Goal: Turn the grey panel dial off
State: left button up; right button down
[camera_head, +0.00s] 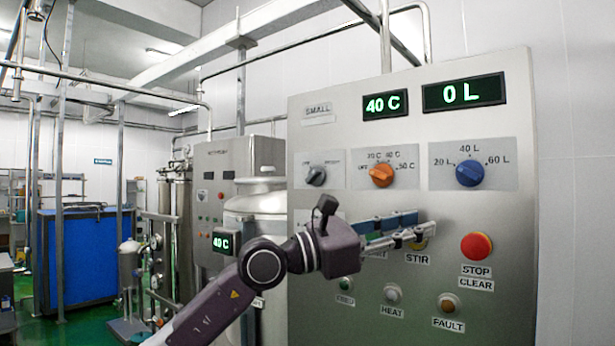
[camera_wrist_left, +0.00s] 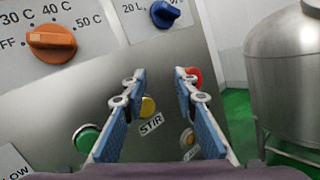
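The grey panel dial (camera_head: 316,175) is on a light plate at the left of the steel control panel (camera_head: 330,120). Its handle looks tilted, with small labels above that I cannot read. The dial is uncovered in the head view and is not seen in the wrist view. My left gripper (camera_head: 425,226) is in front of the panel, lower and to the right of the dial, near the STIR button. In the left wrist view its two blue-padded fingers (camera_wrist_left: 160,76) are spread apart with nothing between them. My right gripper is not in view.
An orange dial (camera_head: 381,174) and a blue dial (camera_head: 469,173) sit right of the grey one. A red STOP button (camera_head: 476,246) is right of my gripper. Displays read 40 C (camera_head: 385,103) and 0 L (camera_head: 463,93). A steel tank (camera_head: 255,208) stands left of the panel.

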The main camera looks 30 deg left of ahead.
pick_arm(q)
jog(key=a+r+t+y, duration=0.2)
jog(key=a+r+y, duration=0.3)
jog(key=a, duration=0.5)
jog(key=n+t+y, duration=0.1)
jog(key=n+y, duration=0.1)
jog(key=y, duration=0.5)
send_near(311, 175)
jog(key=w, duration=0.2)
jog(key=w+p, duration=0.1)
jog(key=w, duration=0.1)
jog(key=w+p, duration=0.1)
jog(key=w, duration=0.2)
jog(key=shift+d, duration=0.4)
jog(key=shift+w+p, duration=0.3)
jog(key=shift+w, duration=0.35)
grip_shut()
